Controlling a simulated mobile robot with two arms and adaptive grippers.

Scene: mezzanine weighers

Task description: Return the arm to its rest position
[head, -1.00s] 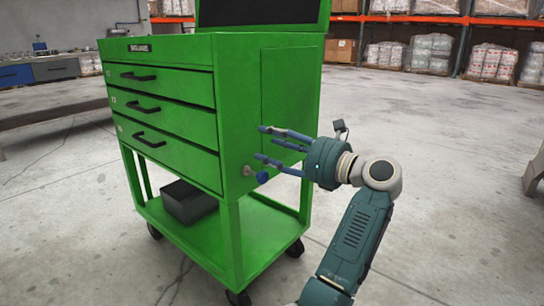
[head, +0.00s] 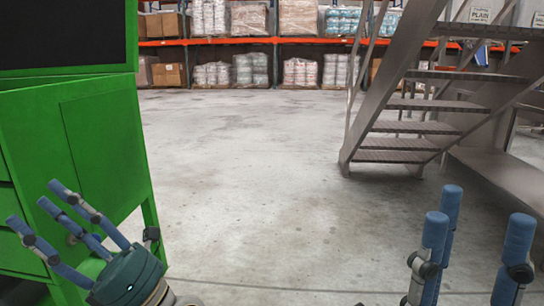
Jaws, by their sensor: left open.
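My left gripper (head: 38,208) is at the lower left, in front of the green cabinet's side. Its blue fingers are spread apart with nothing between them, pointing up and left. I cannot tell whether any finger touches the cabinet. My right gripper (head: 478,215) is at the lower right, with its blue fingers upright and spread and nothing between them. Its palm and arm are below the picture's edge. Most of the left arm is also out of view.
The green cabinet (head: 105,140) with a dark panel (head: 62,35) on top stands close at the left. A metal staircase (head: 400,143) stands at the right. Orange racking (head: 300,41) with wrapped loads is at the back. The concrete floor (head: 260,190) between is clear.

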